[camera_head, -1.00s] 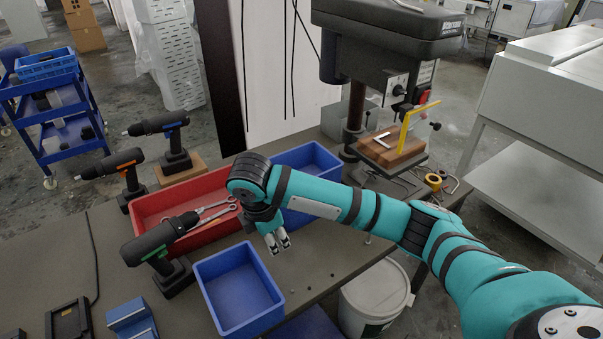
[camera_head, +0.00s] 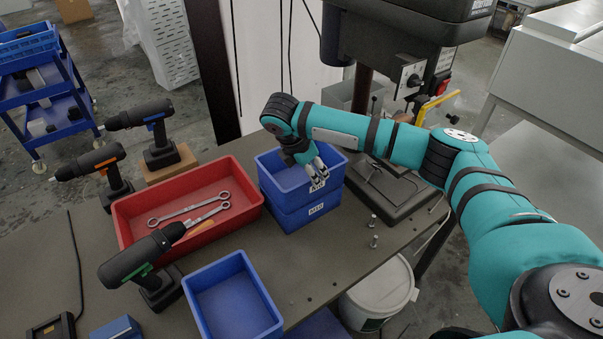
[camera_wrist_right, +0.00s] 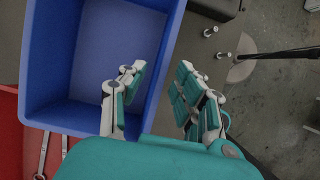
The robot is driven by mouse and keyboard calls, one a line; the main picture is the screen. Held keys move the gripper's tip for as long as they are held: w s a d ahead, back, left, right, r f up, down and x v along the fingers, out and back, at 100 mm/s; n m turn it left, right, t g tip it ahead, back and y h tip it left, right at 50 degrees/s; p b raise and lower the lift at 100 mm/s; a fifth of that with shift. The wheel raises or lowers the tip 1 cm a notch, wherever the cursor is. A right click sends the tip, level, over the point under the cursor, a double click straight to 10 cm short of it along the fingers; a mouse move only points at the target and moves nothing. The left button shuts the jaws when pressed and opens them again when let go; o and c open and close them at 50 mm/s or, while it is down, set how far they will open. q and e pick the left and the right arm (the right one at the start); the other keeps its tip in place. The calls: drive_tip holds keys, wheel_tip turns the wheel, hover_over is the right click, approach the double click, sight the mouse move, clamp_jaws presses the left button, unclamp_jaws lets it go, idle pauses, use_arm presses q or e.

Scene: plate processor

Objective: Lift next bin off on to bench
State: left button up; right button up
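Two blue bins stand stacked on the bench next to the red tray in the head view: an upper bin (camera_head: 272,181) and a lower bin (camera_head: 287,219), each with a white label on its front. My right gripper (camera_head: 318,177) is at the upper bin's right-hand wall. In the right wrist view my right gripper (camera_wrist_right: 158,70) is open, with one finger over the inside of the upper bin (camera_wrist_right: 100,50) and the other outside its wall. A gap shows between the fingers; contact with the wall cannot be told. My left gripper is not in view.
Another blue bin (camera_head: 232,300) sits at the bench's front edge. A red tray (camera_head: 128,212) holds wrenches. Several cordless drills (camera_head: 145,260) stand left. A drill press (camera_head: 405,60) is behind right; bolts (camera_head: 373,230) stand near it. Bare bench (camera_head: 325,255) lies before the stack.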

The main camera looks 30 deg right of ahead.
sight(326, 192)
drive_tip(key=shift+x, duration=0.9)
drive_tip(key=p+x, duration=0.1)
drive_tip(key=x, duration=0.3)
drive_tip(key=shift+d+f+p, duration=0.15)
drive_tip(key=shift+d+p, duration=0.1)
drive_tip(key=shift+p, duration=0.05)
drive_tip(key=shift+f, duration=0.2)
drive_tip(key=shift+c, duration=0.6)
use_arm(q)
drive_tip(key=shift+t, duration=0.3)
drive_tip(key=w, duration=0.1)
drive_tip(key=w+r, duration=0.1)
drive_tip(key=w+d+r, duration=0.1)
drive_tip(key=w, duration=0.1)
use_arm(e)
clamp_jaws()
